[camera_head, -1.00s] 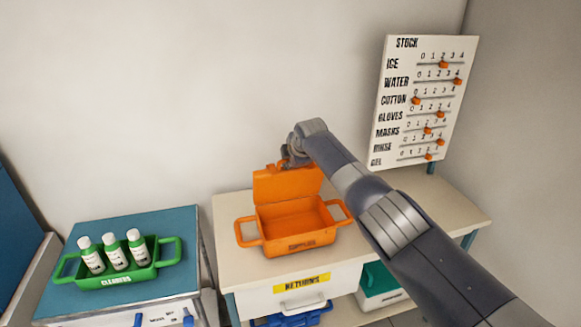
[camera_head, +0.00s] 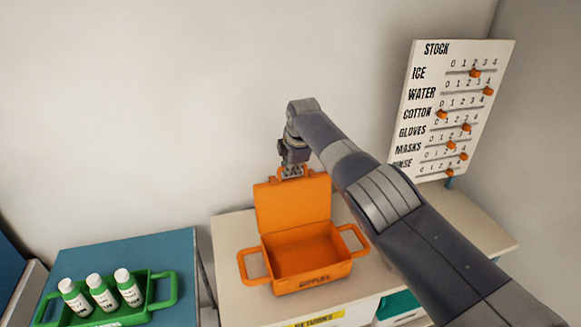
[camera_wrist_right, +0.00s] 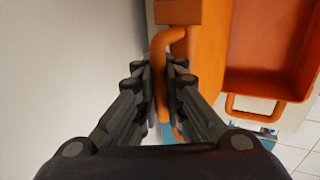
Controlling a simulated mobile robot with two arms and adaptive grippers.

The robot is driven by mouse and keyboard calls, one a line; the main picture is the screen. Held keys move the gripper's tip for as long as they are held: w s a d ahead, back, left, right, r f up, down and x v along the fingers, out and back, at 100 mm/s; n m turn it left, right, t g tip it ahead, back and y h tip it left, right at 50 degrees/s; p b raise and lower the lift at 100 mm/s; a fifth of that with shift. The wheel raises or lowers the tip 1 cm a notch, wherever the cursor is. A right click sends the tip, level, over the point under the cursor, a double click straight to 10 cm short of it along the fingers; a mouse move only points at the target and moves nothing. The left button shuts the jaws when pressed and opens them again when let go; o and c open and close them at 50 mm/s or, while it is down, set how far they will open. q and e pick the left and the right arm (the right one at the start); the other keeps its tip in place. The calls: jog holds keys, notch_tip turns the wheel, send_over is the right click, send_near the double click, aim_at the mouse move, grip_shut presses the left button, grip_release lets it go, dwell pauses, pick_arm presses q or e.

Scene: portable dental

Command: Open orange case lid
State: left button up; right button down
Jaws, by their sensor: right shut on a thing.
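The orange case (camera_head: 306,252) labelled supplies stands on the white-topped cabinet, and its inside looks empty. Its lid (camera_head: 292,204) stands up at the back, roughly upright. My right gripper (camera_head: 291,172) is at the lid's top edge, shut on the lid handle. In the right wrist view, the fingers (camera_wrist_right: 161,80) close around the orange lid handle (camera_wrist_right: 162,105), with the open case (camera_wrist_right: 268,45) to the right. My left gripper is not in view.
A green tray (camera_head: 160,303) with several white bottles stands on the teal-topped cabinet at left. A stock board (camera_head: 455,110) with orange sliders stands at right. The wall is close behind the lid. Cabinet top (camera_head: 235,235) is bare left of the case.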

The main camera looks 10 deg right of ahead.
jog(key=shift+a+r, duration=0.1)
jog(key=shift+r, duration=0.2)
jog(key=shift+s+r, duration=0.2)
jog(key=shift+s, duration=0.1)
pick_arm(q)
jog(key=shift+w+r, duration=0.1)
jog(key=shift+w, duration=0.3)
pick_arm(e)
jog(key=c, duration=1.7)
grip_release()
jog(key=shift+w+f, duration=0.1)
jog(key=shift+f, duration=0.05)
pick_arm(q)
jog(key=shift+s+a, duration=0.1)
pick_arm(e)
jog(key=shift+s+r, duration=0.25)
jog(key=shift+r, duration=0.35)
jog(key=shift+s+r, duration=0.35)
jog(key=shift+r, duration=0.15)
jog(key=v, duration=0.9)
jog(key=shift+r, duration=0.3)
